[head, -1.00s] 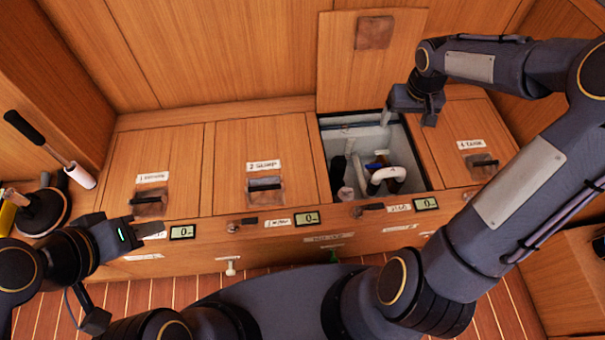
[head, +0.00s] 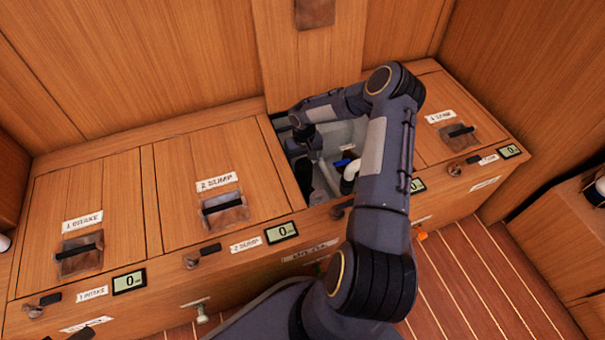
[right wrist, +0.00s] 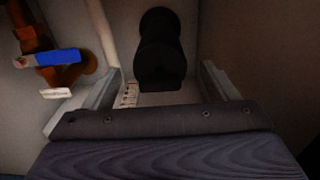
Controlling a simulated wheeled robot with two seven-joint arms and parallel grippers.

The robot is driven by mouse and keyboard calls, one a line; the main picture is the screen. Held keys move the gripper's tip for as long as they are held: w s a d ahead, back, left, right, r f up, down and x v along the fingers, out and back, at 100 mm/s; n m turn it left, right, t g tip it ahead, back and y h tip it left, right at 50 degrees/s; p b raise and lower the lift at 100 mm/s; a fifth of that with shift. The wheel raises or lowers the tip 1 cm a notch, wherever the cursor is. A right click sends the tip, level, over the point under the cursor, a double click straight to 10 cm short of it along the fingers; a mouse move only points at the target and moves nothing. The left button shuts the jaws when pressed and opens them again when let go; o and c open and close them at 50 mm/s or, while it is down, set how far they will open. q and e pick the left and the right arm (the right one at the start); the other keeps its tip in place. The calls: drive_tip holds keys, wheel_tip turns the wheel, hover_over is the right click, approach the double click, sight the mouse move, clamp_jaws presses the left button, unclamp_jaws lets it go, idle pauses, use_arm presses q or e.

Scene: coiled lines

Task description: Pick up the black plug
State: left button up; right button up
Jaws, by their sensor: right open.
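The black plug (right wrist: 160,50) is a dark, stepped round body standing in the open compartment, seen from above in the right wrist view. In the head view a dark shape (head: 303,176) at the compartment's left side seems to be it. My right gripper (head: 310,148) reaches down into the opening. In the right wrist view its two grey fingers (right wrist: 162,72) are spread wide, one on each side of the plug, with visible gaps. A dark tip (head: 88,333) at the bottom left edge of the head view seems to be my left gripper, mostly cut off.
The open compartment (head: 268,128) has close walls. A white curved pipe (head: 350,176) and a blue part (head: 342,163) lie right of the plug; the blue part (right wrist: 58,58) is on the left in the wrist view. Closed wooden lids (head: 212,165) flank the opening. A raised panel (head: 300,60) stands behind.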

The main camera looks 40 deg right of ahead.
wheel_tip(320, 180, down, 3)
drive_tip(key=shift+r+b, duration=0.15)
drive_tip(key=shift+b, duration=0.15)
use_arm(q)
drive_tip(key=shift+f, duration=0.65)
use_arm(e)
drive_tip(key=shift+r, duration=0.1)
drive_tip(key=c, duration=1.2)
drive_tip(key=shift+r, duration=0.1)
